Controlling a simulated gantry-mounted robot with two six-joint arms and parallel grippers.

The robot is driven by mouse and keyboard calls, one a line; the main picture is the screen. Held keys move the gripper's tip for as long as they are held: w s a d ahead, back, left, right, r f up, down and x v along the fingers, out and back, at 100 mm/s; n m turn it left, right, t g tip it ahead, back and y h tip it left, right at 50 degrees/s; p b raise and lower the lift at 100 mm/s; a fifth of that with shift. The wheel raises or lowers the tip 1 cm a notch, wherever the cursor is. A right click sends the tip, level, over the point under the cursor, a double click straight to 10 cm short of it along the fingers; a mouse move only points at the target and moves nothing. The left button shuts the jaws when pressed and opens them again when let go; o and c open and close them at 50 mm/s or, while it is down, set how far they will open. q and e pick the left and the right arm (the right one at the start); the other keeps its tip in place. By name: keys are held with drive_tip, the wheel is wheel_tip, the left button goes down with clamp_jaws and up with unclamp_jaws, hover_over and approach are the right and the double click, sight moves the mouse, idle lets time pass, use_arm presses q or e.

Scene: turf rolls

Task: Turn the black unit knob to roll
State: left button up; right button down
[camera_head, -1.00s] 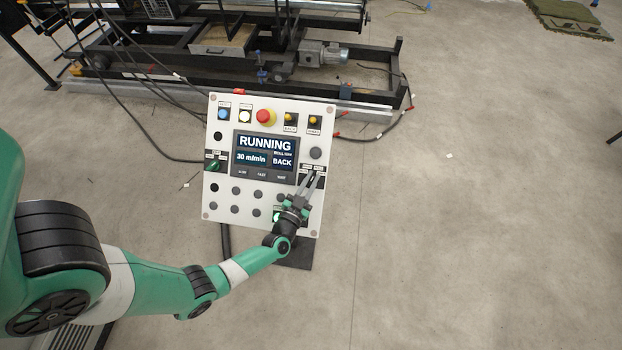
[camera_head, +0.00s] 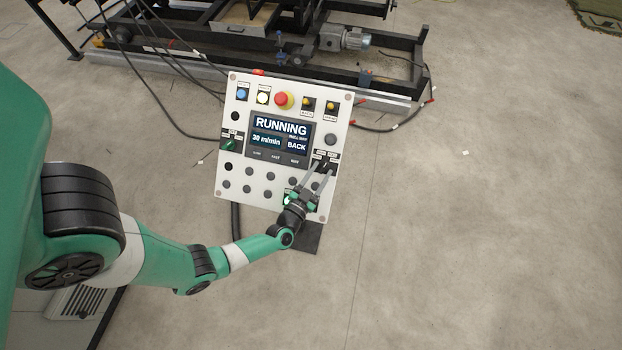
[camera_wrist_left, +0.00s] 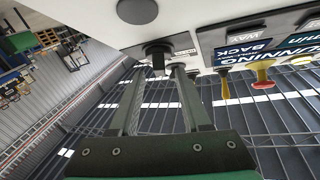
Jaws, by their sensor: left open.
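The control panel (camera_head: 224,180) is a white, tilted board with a screen (camera_head: 281,137) reading RUNNING, 30 m/min and BACK. The black unit knob (camera_head: 323,164) sits low on its right side, under small labels; it also shows in the left wrist view (camera_wrist_left: 158,52). My left gripper (camera_head: 320,171) is open at the knob, and in the wrist view its two fingers (camera_wrist_left: 158,72) lie on either side of the knob's grip. I cannot tell whether they touch it. The knob's pointer and label text are too small to read. My right gripper is not in view.
A red emergency button (camera_head: 284,100), two yellow-topped switches and a green knob (camera_head: 229,144) are on the same panel. A round dark button (camera_head: 330,140) is just above the unit knob. A black machine frame (camera_head: 270,55) stands behind. The floor at right is clear.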

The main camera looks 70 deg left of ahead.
use_arm(q)
drive_tip(key=p+v, duration=0.1)
drive_tip(key=v, duration=0.7)
drive_tip(key=shift+s+d+p, duration=0.25)
drive_tip(key=shift+s+p, duration=0.05)
drive_tip(key=shift+w+r, duration=0.1)
